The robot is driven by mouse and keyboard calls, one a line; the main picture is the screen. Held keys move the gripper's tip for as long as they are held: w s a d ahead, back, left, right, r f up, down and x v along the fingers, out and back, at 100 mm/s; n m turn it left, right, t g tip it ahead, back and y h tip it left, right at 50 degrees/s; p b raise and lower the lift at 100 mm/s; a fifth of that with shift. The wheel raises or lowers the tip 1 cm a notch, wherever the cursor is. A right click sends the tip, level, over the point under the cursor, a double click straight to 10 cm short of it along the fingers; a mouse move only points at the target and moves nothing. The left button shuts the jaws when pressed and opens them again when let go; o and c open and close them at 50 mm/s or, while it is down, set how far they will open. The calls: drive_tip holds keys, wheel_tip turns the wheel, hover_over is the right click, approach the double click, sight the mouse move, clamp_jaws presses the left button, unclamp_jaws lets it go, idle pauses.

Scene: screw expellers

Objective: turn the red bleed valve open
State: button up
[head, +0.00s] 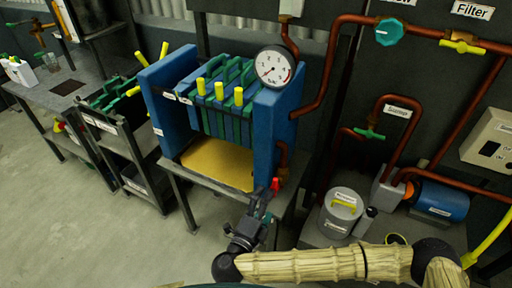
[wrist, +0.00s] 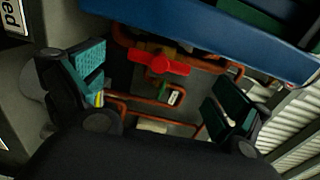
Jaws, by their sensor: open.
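The red bleed valve (head: 275,184) shows as a small red handle low on the right side of the blue filter press, by a copper pipe. In the wrist view the red handle (wrist: 158,63) is spread sideways on a brass body, between and beyond my fingertips. My gripper (head: 258,208) is just below and left of the valve in the head view. In the wrist view my gripper (wrist: 158,88) has its two teal-padded fingers wide apart with nothing between them. The handle appears apart from both fingers.
The blue filter press (head: 272,125) with a pressure gauge (head: 275,66) stands on a metal table above a yellow tray (head: 220,163). A grey lidded pot (head: 341,211) and a blue motor (head: 440,199) stand to the right. Open floor (head: 110,240) lies at left.

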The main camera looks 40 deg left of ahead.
drive_tip(key=v, duration=0.7)
idle(0.3)
idle(0.5)
